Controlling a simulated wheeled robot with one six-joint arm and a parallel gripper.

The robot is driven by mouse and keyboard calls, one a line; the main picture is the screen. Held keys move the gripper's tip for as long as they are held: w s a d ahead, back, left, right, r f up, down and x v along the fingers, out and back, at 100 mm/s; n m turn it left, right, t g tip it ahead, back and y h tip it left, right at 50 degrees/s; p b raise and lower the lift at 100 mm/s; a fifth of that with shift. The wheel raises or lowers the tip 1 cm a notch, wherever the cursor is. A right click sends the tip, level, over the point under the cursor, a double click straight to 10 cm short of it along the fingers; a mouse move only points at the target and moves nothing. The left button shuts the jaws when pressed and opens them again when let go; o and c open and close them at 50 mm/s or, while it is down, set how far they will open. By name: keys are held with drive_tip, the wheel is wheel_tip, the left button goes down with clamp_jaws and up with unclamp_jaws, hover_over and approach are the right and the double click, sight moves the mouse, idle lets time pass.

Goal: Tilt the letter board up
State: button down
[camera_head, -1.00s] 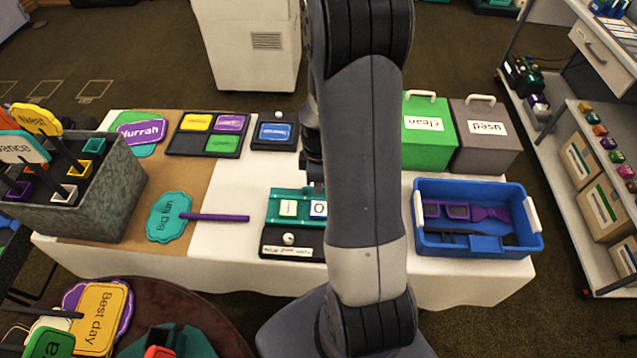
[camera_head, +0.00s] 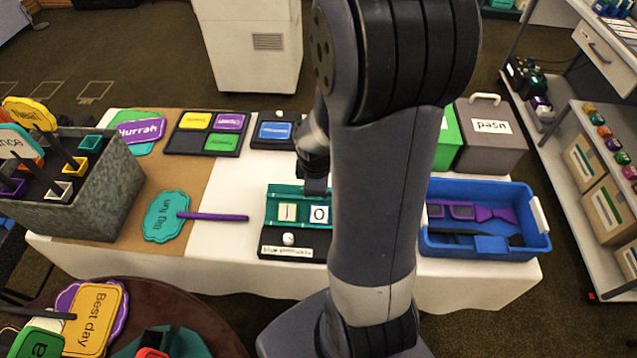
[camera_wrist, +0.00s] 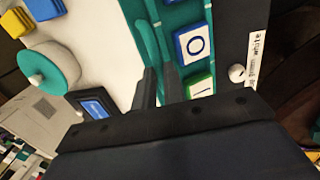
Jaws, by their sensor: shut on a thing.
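The letter board (camera_head: 278,221) is a teal panel on a black base in the middle of the white table. It carries white tiles reading I (camera_head: 287,212) and O (camera_head: 319,214); its right end is partly behind my arm. My gripper (camera_head: 315,190) is at the far edge of the board. In the wrist view my gripper (camera_wrist: 158,75) is shut on the board's teal edge piece, and the O tile (camera_wrist: 192,43) shows beside it. The black base (camera_head: 272,243) has a white knob (camera_head: 288,239) and a label strip. The board's exact angle is hard to judge.
A blue tub (camera_head: 480,247) with purple and black things stands right of my arm. A paddle sign (camera_head: 166,216) with a purple handle lies left. A black tray (camera_head: 210,133) of coloured plates and a small black box (camera_head: 272,131) are behind. White table lies bare around the board.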

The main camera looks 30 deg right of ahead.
drive_tip(key=shift+s+a+f, duration=0.15)
drive_tip(key=shift+s+f, duration=0.05)
drive_tip(key=shift+s, duration=0.15)
drive_tip(key=c, duration=1.5)
unclamp_jaws()
drive_tip(key=shift+r, duration=0.1)
drive_tip(key=shift+w, duration=0.1)
drive_tip(key=shift+r, duration=0.1)
drive_tip(key=shift+r, duration=0.25)
drive_tip(key=p+v, duration=0.1)
drive_tip(key=v, duration=0.9)
drive_tip(key=shift+f, duration=0.1)
drive_tip(key=b+x, duration=0.1)
drive_tip(key=x, duration=0.9)
drive_tip(key=shift+f, duration=0.15)
drive_tip(key=shift+w, duration=0.1)
